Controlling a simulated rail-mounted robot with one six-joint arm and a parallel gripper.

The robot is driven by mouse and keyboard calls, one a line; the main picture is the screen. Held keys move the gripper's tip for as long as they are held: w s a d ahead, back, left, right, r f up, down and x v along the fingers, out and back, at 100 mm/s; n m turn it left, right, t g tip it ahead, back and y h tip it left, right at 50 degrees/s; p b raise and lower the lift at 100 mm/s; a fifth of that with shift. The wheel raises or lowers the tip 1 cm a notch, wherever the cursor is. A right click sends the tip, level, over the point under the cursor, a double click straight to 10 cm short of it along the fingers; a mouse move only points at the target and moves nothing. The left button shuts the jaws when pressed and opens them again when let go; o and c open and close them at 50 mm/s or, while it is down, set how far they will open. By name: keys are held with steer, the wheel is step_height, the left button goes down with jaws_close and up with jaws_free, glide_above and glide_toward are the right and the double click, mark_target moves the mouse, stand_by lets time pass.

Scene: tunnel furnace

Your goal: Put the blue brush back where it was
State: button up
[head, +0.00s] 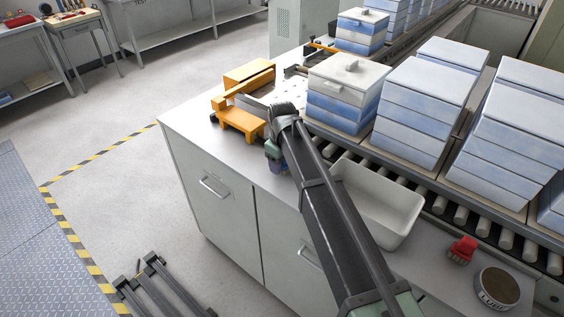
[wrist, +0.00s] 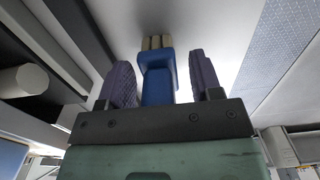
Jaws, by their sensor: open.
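The blue brush (wrist: 158,82) shows in the wrist view, its blue handle between the two purple fingers and its pale bristles pointing away from me at a grey surface. My gripper (wrist: 161,72) is open, with a gap on each side of the handle. In the head view my gripper (head: 274,154) is low over the near part of the grey counter (head: 232,155), partly hidden by my arm. I cannot make out the blue brush clearly there. The place where it was before cannot be told.
An orange fixture (head: 241,119) stands on the counter behind my gripper. A white bin (head: 405,222) lies right of my arm, with a red brush (head: 462,249) and a round tin (head: 497,288) farther right. Blue-and-white stacked boxes (head: 418,105) line the roller conveyor.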

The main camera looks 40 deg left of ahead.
step_height(320, 180, up, 13)
steer(key=p, duration=1.2)
steer(key=shift+f, duration=0.4)
steer(key=shift+d, duration=0.15)
steer(key=w+d+m, duration=0.2)
steer(key=d+m, duration=0.2)
steer(key=d, duration=1.2)
steer(key=w+d+m, duration=0.3)
steer(key=d+m, duration=0.1)
steer(key=d, duration=1.1)
steer(key=s+d+m, duration=0.3)
steer(key=d, duration=0.6)
steer(key=s+d+m, duration=0.3)
steer(key=s+d, duration=0.1)
steer(key=d, duration=0.5)
steer(key=s+d+m, duration=0.3)
steer(key=s+d, duration=0.1)
steer(key=d, duration=0.5)
steer(key=shift+d, duration=0.35)
